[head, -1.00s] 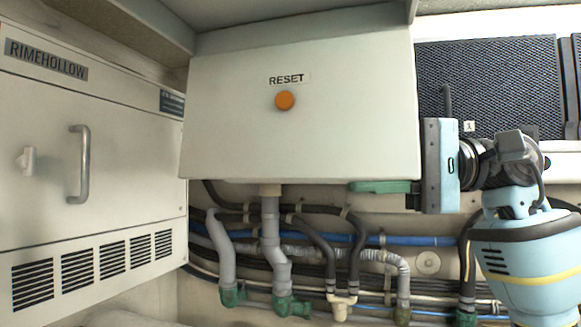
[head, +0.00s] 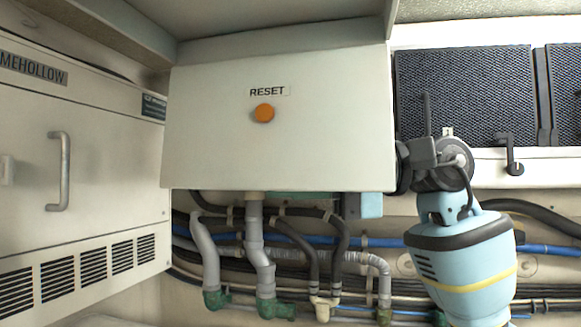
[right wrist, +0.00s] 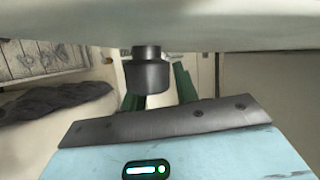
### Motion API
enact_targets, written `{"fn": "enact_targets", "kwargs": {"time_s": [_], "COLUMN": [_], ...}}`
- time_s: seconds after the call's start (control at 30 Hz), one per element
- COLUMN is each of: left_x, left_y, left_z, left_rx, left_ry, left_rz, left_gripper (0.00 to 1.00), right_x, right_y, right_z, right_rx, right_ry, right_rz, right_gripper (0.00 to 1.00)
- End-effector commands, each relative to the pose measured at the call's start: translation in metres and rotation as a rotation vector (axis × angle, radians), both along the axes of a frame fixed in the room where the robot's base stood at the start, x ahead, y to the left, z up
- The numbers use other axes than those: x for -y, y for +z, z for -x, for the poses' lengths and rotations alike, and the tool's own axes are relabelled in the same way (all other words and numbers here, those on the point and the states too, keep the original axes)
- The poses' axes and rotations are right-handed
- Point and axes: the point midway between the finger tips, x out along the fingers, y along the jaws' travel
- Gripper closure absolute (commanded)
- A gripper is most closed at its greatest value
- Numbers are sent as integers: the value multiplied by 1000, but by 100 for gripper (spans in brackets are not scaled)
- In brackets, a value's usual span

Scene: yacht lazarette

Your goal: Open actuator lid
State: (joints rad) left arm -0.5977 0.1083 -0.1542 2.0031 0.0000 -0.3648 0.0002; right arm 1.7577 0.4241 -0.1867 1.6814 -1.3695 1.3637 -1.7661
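The pale box front that looks like the actuator lid (head: 215,140) carries a RESET label and an orange button (head: 264,113). It looks closed in the head view. My right gripper (head: 300,194) is under the box's lower edge, mostly hidden behind it; a green finger and part of the blue body (head: 371,205) show. In the right wrist view the two green fingers (right wrist: 159,88) stand apart, with a dark cylindrical fitting (right wrist: 147,76) in front of the left one. The pale underside or edge (right wrist: 160,25) of the box is above them. I cannot tell whether they touch it. My left gripper is not in view.
Grey pipes (head: 262,245) and dark hoses run below the box, close to the right gripper. A RIMEHOLLOW cabinet (head: 90,150) with a handle (head: 60,172) stands at the left. Dark mesh panels (head: 465,90) are at the right. An overhang is above the box.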

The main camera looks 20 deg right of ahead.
Motion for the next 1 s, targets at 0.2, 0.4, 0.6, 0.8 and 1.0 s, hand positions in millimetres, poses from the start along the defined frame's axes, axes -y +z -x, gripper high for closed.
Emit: {"fn": "enact_targets", "kwargs": {"time_s": [0.2,0.4,0.6,0.8,1.0], "left_x": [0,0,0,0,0], "left_y": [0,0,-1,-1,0], "left_z": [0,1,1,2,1], "left_rx": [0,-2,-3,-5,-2], "left_ry": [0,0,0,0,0], "left_rz": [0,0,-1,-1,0], "left_gripper": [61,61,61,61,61], "right_x": [-2,-2,-2,-2,1], "right_y": [-1,-1,-1,0,-1], "right_z": [-1,-1,-1,-1,-4], "right_rx": [-1,-1,-1,-1,-39], "right_ry": [-1,-1,-1,-1,-2], "right_rz": [0,0,0,0,-25], "right_gripper": [70,86,100,100,100]}}
